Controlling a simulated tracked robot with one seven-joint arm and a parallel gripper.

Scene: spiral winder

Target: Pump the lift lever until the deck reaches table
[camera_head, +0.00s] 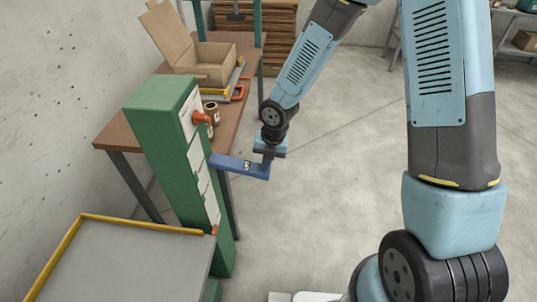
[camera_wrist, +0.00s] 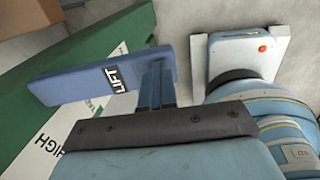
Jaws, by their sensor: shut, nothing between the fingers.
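The blue lift lever (camera_head: 235,166) juts right from the green column (camera_head: 158,140), roughly level in the picture. In the wrist view the lever (camera_wrist: 70,86) carries a LIFT label. My gripper (camera_head: 268,157) is shut, with nothing between its fingers, at the lever's outer end. In the wrist view my fingers (camera_wrist: 157,88) meet or overlap the end of the lever; I cannot tell whether they touch. The grey deck (camera_head: 130,262) with a yellow rim is at lower left and looks lower than the wooden table (camera_head: 120,132).
An open cardboard box (camera_head: 215,62), brown jars (camera_head: 212,112) and an orange clamp (camera_head: 239,92) are on the table. Stacked boards (camera_head: 280,35) stand behind. The floor right of the lever is clear.

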